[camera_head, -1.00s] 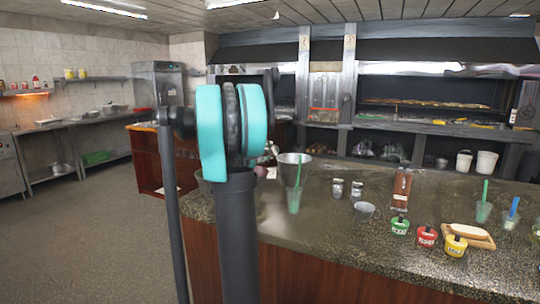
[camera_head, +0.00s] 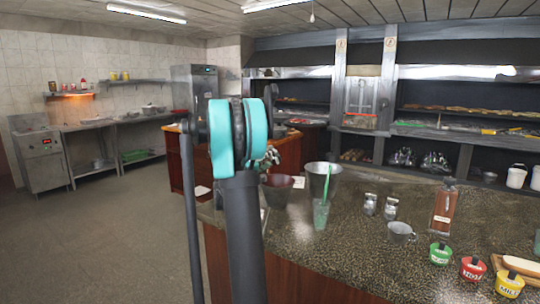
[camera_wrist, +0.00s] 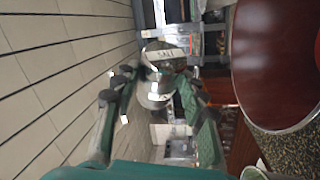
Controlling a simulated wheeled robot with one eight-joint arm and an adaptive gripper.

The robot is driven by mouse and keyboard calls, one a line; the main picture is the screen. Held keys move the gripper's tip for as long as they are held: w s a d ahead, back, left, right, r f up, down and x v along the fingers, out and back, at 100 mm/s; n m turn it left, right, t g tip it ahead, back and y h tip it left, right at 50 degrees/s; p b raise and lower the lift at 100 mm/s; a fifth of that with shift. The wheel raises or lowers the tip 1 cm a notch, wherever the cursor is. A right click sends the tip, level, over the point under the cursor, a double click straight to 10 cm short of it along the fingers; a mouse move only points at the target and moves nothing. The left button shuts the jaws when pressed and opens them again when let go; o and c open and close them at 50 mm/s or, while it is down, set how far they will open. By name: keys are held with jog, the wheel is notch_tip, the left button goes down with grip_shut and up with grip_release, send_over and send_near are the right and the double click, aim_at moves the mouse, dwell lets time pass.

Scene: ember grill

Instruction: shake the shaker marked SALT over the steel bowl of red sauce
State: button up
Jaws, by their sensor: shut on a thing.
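In the wrist view my gripper (camera_wrist: 160,82) is shut on the salt shaker (camera_wrist: 166,54), which has a pale label reading SALT and a shiny metal end. A dark red-brown round surface with a pale rim, which looks like the bowl of red sauce (camera_wrist: 280,65), lies to the right of the shaker and apart from it. In the head view the bowl (camera_head: 278,190) stands on the counter, partly behind my arm. My own arm hides most of the gripper and the held shaker there.
On the speckled counter (camera_head: 330,245) stand a metal pot (camera_head: 322,176), a green cup with a straw (camera_head: 320,214), two small shakers (camera_head: 380,206), a metal cup (camera_head: 401,232), a brown bottle (camera_head: 444,207) and coloured tubs (camera_head: 440,252). Open floor (camera_head: 100,240) lies left.

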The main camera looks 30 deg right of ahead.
jog(key=shift+r, duration=0.15)
dwell(0.8)
